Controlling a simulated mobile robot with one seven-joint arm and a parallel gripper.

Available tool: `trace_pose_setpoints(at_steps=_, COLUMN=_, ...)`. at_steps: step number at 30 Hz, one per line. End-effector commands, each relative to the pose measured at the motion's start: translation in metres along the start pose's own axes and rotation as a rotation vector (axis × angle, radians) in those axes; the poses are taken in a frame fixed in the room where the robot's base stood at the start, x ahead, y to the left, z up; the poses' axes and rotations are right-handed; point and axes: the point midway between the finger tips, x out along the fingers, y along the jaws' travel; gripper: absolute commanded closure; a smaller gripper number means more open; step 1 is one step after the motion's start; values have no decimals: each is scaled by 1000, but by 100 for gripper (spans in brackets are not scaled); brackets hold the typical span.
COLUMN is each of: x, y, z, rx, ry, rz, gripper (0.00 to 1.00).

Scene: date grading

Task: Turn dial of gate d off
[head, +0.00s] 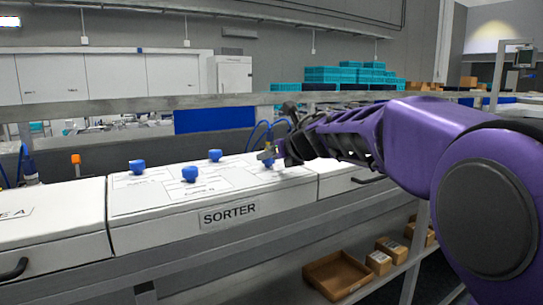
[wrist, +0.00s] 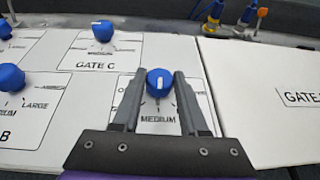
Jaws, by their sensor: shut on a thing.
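The blue gate D dial (wrist: 159,82) has a white pointer line and sits on a white label card in the wrist view. The line runs nearly straight up and down in that view. The word MEDIUM is printed below the dial; the card's lower part is hidden by my gripper. My gripper (wrist: 158,79) has its dark fingers on either side of the dial and is shut on it. In the head view my gripper (head: 268,155) is at the right end of the white sorter panel (head: 150,204), mostly hiding this dial.
Other blue dials stand close by: the gate C dial (wrist: 103,28) and the gate B dial (wrist: 10,78). A white neighbouring panel (wrist: 262,125) lies to the right. Blue cables and connectors (wrist: 214,14) are behind. Cardboard boxes (head: 378,262) sit on the lower shelf.

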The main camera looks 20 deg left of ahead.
Motion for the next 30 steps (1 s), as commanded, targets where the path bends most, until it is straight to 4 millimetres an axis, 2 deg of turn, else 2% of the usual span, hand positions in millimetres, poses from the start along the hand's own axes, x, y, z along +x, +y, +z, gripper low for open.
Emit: trace_pose_setpoints(at_steps=30, x=3, y=10, z=1, rx=143, ry=0, rz=-360, gripper=100)
